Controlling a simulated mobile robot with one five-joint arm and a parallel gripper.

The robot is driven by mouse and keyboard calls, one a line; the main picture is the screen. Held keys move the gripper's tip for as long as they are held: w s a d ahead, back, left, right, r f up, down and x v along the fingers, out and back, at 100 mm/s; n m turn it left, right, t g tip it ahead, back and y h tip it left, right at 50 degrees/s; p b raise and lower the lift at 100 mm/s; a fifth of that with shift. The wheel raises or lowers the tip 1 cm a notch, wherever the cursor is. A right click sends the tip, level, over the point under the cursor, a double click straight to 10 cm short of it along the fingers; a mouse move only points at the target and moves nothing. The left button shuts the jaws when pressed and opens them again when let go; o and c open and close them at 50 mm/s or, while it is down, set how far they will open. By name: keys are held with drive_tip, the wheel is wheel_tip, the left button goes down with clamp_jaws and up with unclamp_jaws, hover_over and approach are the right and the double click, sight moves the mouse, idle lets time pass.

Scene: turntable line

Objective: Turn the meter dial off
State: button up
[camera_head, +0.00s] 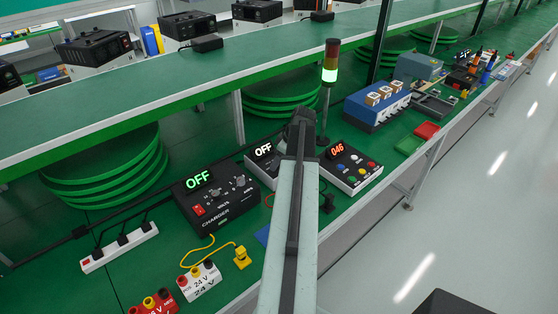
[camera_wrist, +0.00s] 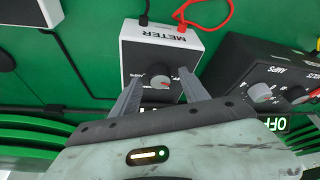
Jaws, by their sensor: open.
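The meter (camera_wrist: 150,42) is a white box with a dark front, upside down in the wrist view. Its grey dial (camera_wrist: 160,80) sits between the two fingers of my gripper (camera_wrist: 160,77). The fingers are open, one on each side of the dial, with a visible gap to it. In the head view the meter (camera_head: 257,168) is partly hidden behind my arm, and its display (camera_head: 263,149) reads OFF. The dial is hidden there. I cannot tell the exact direction of the dial's pointer.
The black charger (camera_head: 217,213), its display showing OFF, stands left of the meter. A white button box (camera_head: 352,180) with a red 046 display stands to the right. A black lead (camera_wrist: 143,18) and a red lead (camera_wrist: 183,20) plug into the meter. A signal tower (camera_head: 330,67) rises behind.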

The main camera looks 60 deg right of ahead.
drive_tip(key=p+v, duration=0.7)
drive_tip(key=shift+r, duration=0.4)
drive_tip(key=shift+s, duration=0.1)
drive_tip(key=shift+s+f, duration=0.1)
